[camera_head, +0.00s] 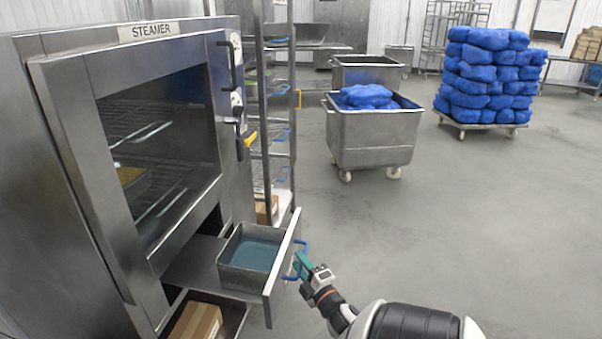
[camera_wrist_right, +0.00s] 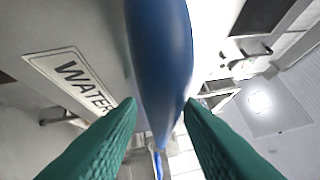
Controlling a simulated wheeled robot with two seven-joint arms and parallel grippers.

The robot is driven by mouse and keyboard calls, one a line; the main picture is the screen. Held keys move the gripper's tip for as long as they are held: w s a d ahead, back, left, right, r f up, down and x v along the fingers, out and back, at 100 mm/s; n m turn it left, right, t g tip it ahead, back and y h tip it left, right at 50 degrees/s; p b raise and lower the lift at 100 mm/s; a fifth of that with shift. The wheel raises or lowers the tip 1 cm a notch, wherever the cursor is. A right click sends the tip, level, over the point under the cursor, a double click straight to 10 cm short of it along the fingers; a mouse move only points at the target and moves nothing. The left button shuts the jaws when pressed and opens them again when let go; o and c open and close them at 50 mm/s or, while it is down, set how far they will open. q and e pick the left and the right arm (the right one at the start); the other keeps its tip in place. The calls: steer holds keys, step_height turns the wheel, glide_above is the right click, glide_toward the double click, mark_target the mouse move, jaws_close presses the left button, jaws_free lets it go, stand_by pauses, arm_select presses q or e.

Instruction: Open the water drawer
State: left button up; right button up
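The water drawer (camera_head: 284,262) stands pulled out from under the steamer (camera_head: 60,130), with a metal pan (camera_head: 228,276) of bluish water in it. Its blue handle (camera_head: 303,262) is on the drawer front. The handle also shows large in the right wrist view (camera_wrist_right: 160,50), beside a label reading WATER (camera_wrist_right: 80,82). My right gripper (camera_head: 303,264) is at the handle, its green fingers on either side of it. The fingertips look closed on the handle in the right wrist view. My left gripper is out of view.
A cardboard box (camera_head: 197,322) sits low under the drawer. A wire rack (camera_head: 280,130) stands behind the steamer. A metal cart (camera_head: 372,138) with blue bags and a dolly of stacked blue bags (camera_head: 488,80) stand farther back. The floor to the right is clear.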

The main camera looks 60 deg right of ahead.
steer(key=b+v, duration=0.1)
steer(key=v, duration=1.1)
steer(key=shift+b, duration=0.3)
